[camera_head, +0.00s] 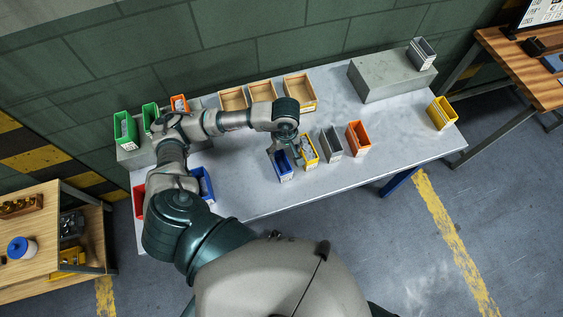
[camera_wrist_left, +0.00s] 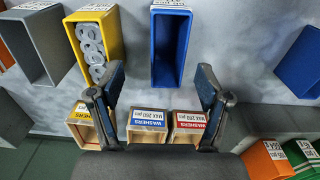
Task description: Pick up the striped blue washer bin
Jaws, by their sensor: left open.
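A plain blue bin (camera_head: 284,165) stands on the table's front part. It looks empty in the left wrist view (camera_wrist_left: 170,45). My left gripper (camera_head: 283,146) is open and empty, above and just behind this bin. Its fingers (camera_wrist_left: 160,95) show apart in the left wrist view, with the blue bin beyond the tips. Three wooden boxes stand behind; the middle one (camera_head: 263,91) has a WASHERS label (camera_wrist_left: 147,119) with a blue stripe. The right one in the wrist view has a red-striped WASHERS label (camera_wrist_left: 190,121). My right gripper is not in view.
A yellow bin (camera_head: 309,150) with washers stands close beside the blue bin. Grey (camera_head: 331,143) and orange (camera_head: 358,138) bins follow to the right. A second blue bin (camera_head: 207,183) stands left near my arm. A grey block (camera_head: 392,78) fills the back right.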

